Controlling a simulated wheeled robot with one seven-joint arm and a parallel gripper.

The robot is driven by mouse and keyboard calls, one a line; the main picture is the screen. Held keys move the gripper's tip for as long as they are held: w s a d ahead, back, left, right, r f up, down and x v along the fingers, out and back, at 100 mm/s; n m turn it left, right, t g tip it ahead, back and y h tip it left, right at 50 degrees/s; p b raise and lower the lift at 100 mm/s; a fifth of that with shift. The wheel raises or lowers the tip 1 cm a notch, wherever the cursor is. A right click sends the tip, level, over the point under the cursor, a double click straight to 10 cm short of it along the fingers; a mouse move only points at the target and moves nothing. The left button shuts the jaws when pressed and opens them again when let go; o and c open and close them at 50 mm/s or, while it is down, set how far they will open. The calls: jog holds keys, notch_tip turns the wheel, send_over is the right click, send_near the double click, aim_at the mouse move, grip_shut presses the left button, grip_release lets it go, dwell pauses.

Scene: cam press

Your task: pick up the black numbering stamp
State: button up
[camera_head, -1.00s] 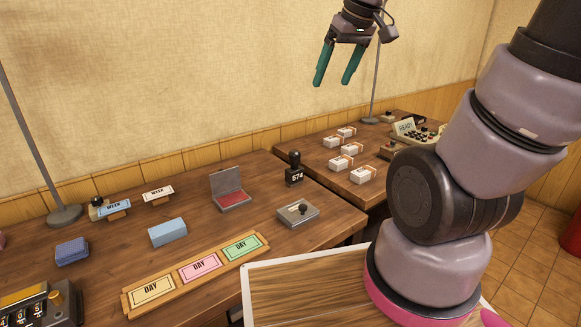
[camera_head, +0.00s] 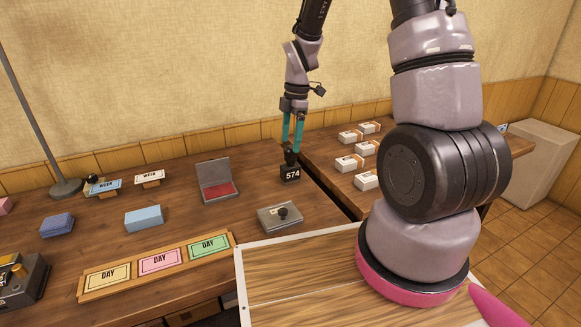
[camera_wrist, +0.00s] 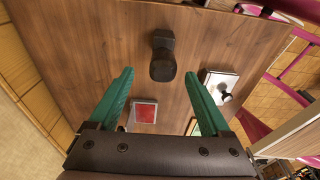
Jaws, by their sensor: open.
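The black numbering stamp (camera_head: 291,174) stands upright on the left table near its right edge, with "574" on its front and a dark knob on top. In the wrist view the stamp (camera_wrist: 163,56) is seen from above, ahead of the fingertips and roughly centred between them. My gripper (camera_head: 293,144) points down right over the stamp, its two teal fingers apart at about knob height. In the wrist view my gripper (camera_wrist: 158,76) is open with nothing between its fingers. In the head view I cannot tell whether a finger touches the knob.
An open red ink pad (camera_head: 218,190) stands left of the stamp. A grey metal box with a black knob (camera_head: 281,216) lies in front of it. A wooden rack of DAY cards (camera_head: 100,292) lies at the front left. Banded white bundles (camera_head: 350,136) sit on the right table.

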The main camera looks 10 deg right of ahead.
aim_at(289, 165)
jog(key=f, duration=0.9)
jog(key=shift+s+a, duration=0.3)
grip_shut()
notch_tip(289, 165, up, 10)
jog(key=shift+r, duration=0.1)
